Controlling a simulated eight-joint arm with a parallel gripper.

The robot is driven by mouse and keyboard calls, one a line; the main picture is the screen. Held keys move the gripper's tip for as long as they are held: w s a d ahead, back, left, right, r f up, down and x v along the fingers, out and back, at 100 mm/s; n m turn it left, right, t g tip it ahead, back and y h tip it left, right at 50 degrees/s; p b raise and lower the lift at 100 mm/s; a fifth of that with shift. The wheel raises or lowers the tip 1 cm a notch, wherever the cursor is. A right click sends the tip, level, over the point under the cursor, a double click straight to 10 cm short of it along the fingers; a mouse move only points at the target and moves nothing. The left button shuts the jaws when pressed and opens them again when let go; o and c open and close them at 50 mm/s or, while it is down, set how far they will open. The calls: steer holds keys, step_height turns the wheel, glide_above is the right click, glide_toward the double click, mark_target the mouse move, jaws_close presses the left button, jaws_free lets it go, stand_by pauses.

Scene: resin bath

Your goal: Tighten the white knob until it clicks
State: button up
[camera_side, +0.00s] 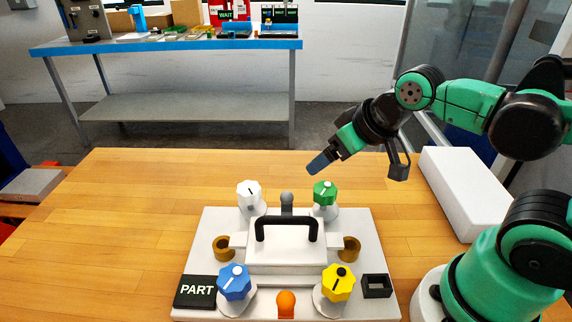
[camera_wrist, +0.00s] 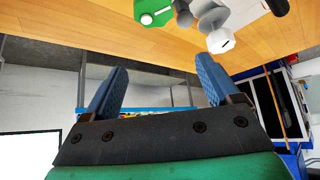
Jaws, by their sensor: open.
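The white knob (camera_side: 249,194) stands on a pedestal at the back left of the white fixture plate (camera_side: 376,234), with a dark mark on its top. In the wrist view the white knob (camera_wrist: 221,41) is at the top right of centre. My gripper (camera_side: 318,164) is above and behind the green knob, to the right of the white knob and apart from it. In the wrist view my gripper (camera_wrist: 162,85) has its two blue fingers spread wide with nothing between them. The green knob (camera_side: 325,193) also shows in the wrist view (camera_wrist: 153,10).
A blue knob (camera_side: 234,283) and a yellow knob (camera_side: 338,283) stand at the plate's front. A black handle (camera_side: 286,222) rises from the central block. A white box (camera_side: 464,192) lies at the right. The wooden table (camera_side: 120,210) is clear at the left.

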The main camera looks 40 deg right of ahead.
stand_by(0.6)
steer(key=shift+w+a+r, duration=0.15)
steer(key=shift+w+r, duration=0.05)
steer(key=w+a+r+n+g, duration=0.1)
steer(key=w+a+n+g, duration=0.3)
steer(key=w+n, duration=0.15)
steer(key=n+g, duration=0.3)
steer(key=n, duration=0.3)
glide_above(249, 188)
steer(key=shift+s+d+f+m, duration=0.1)
steer(key=shift+d+f+m, duration=0.1)
steer(key=shift+f, duration=0.3)
steer(key=shift+s+d+f+m, duration=0.1)
steer(key=shift+d+f, duration=0.05)
steer(key=shift+f, duration=0.35)
steer(key=shift+w+a+f+n, duration=0.25)
steer(key=shift+a+f+n, duration=0.1)
steer(key=shift+f+n, duration=0.1)
steer(key=shift+f, duration=2.7)
jaws_close()
